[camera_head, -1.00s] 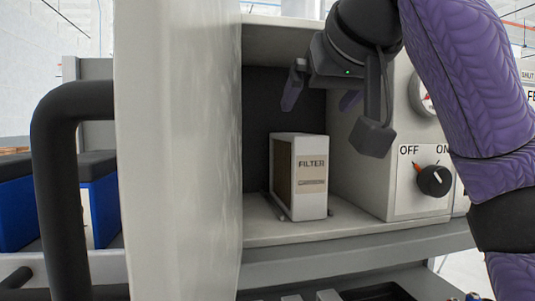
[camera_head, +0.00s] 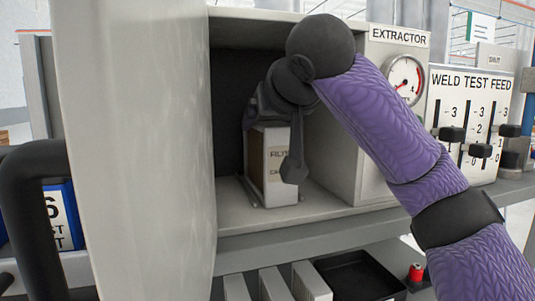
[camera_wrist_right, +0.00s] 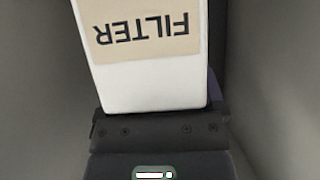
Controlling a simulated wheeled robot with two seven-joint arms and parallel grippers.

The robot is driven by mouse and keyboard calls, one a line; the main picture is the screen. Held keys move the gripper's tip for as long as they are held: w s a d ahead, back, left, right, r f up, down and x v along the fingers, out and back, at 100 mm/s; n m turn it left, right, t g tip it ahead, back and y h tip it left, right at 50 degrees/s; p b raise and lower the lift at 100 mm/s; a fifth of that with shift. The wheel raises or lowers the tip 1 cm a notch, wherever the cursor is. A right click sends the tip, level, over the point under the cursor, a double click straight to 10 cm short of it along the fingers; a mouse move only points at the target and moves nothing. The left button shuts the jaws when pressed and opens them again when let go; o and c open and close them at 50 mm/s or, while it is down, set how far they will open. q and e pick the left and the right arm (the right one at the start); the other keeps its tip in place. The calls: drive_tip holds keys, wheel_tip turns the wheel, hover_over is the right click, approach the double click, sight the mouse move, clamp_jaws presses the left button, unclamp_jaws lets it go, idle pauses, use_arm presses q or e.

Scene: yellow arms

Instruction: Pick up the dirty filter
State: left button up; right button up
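The filter (camera_head: 277,180), a white block with a brownish side and a tan FILTER label, stands upright in the open extractor compartment. My right gripper (camera_head: 268,120) is at its top, reaching down over it, with a sliver of purple finger at its left. In the right wrist view the filter (camera_wrist_right: 150,85) reaches right up to the gripper's dark base. One purple finger (camera_wrist_right: 214,92) shows beside its right edge there; the other is hidden. I cannot tell whether the fingers press on it. My left gripper is not in view.
The open white door (camera_head: 140,150) with a black handle (camera_head: 40,215) stands at the left. The compartment wall (camera_head: 335,165) is close at the right. Below are several white blocks (camera_head: 312,281) and a black tray (camera_head: 358,276). A dial gauge (camera_head: 404,80) and sliders are further right.

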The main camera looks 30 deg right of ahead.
clamp_jaws()
drive_tip(key=shift+r, duration=0.15)
idle(0.4)
